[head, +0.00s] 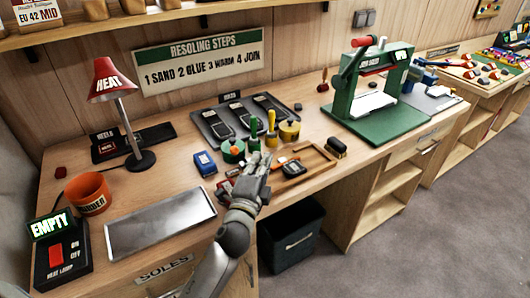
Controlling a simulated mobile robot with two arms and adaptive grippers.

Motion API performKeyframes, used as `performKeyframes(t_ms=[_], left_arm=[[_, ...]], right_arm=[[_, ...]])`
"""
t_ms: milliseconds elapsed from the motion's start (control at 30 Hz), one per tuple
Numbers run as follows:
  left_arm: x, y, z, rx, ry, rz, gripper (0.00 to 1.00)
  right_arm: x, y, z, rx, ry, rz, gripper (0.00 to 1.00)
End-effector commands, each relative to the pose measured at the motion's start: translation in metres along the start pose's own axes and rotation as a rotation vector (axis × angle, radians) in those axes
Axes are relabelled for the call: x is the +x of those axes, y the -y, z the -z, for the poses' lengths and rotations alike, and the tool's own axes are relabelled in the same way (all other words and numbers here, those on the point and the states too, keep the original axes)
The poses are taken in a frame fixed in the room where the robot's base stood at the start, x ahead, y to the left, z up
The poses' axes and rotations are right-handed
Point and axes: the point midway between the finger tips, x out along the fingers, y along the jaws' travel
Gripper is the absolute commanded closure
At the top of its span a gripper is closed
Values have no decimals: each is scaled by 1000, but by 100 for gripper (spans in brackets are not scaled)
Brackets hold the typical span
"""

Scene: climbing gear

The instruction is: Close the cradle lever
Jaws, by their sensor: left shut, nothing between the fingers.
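My left gripper (260,160) reaches in from the bottom over the front middle of the wooden bench. It is shut and empty. I cannot make out for certain which part is the cradle lever. My right gripper is not in view.
A wooden frame (326,156) with a dark device (293,169) lies right of the gripper. Green and yellow pots (289,131) stand behind it, a blue box (204,163) to its left. A metal tray (160,222), orange bucket (88,193) and red lamp (110,80) are further left.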

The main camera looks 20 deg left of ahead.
Motion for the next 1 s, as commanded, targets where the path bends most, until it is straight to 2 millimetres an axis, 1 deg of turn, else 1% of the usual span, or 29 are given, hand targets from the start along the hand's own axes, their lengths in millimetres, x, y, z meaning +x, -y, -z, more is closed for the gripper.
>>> performKeyframes(t_ms=[33, 100, 200, 267, 400, 600, 1000], left_arm=[[-10, -8, 1, -3, 0, -2, 100], [-22, -12, 1, -2, 0, -2, 100], [-34, -16, 2, -3, 0, -2, 100], [-40, -17, 3, -3, 0, -1, 100], [-47, -18, 3, 0, 0, 1, 100], [-48, -17, 4, 0, 0, 1, 100], [-48, -17, 4, -1, 0, 0, 100]], right_arm=[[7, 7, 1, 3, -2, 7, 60], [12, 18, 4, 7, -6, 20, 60], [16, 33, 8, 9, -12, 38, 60], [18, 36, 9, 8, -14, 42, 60], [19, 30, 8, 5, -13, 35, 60], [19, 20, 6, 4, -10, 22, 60], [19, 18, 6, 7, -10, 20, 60]])
